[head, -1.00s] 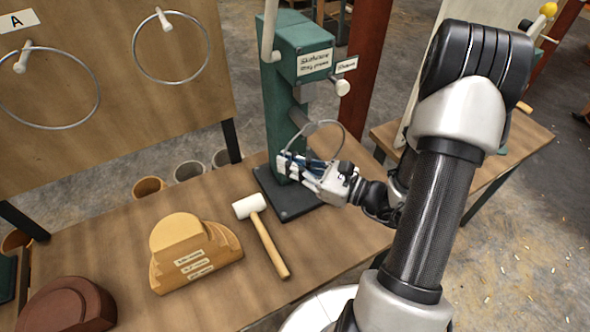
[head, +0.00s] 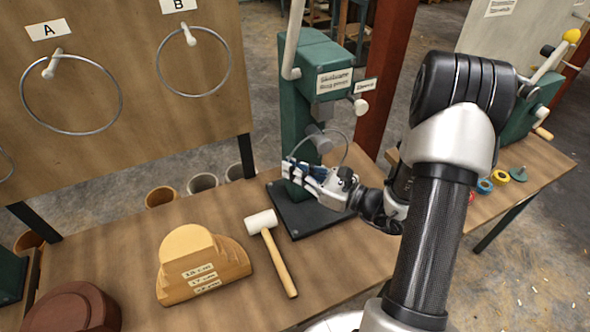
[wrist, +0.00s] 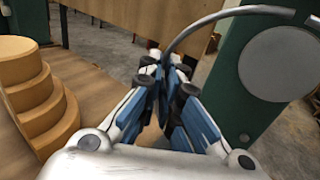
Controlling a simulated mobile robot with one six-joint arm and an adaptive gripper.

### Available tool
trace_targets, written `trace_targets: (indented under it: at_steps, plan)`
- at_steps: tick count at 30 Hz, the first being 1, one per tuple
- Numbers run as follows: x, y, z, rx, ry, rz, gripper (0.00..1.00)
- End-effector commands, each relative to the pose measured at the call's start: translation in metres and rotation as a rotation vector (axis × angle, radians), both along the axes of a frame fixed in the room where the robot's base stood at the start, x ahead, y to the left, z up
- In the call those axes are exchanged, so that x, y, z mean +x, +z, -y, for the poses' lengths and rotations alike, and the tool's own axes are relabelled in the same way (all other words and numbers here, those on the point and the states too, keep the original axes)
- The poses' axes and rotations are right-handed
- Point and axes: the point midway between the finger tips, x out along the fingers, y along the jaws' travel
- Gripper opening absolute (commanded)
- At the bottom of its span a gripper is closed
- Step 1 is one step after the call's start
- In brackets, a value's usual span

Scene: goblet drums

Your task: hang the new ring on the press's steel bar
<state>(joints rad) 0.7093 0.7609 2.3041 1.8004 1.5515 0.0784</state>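The green press (head: 302,95) stands on a dark base plate at the table's back. Its short steel bar (head: 318,139) sticks out of the column; its round grey end face (wrist: 281,62) fills the right of the wrist view. My gripper (head: 292,171) is beside the column, just below the bar. Its fingertips (wrist: 167,66) are shut on a thin steel ring (head: 347,146). In the wrist view the ring (wrist: 228,15) curves up from the fingertips and over the bar's end face. I cannot tell whether the ring is around the bar or in front of it.
A white-headed mallet (head: 274,250) and a stepped wooden block (head: 195,268) lie left of the press. A dark red block (head: 72,308) is at front left. A board (head: 140,100) behind holds rings on pegs A and B. Coloured rings (head: 500,176) lie on the right table.

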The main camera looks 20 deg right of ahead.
Motion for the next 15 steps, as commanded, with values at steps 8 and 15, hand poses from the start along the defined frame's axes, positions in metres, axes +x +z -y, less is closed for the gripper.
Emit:
trace_targets:
  at_steps: [8,15]
  plan:
    - [0.0000,-0.0003,0.0001,0.000,0.000,0.001,0.00]
    - [-0.0002,-0.0003,0.0001,0.000,0.000,0.001,0.05]
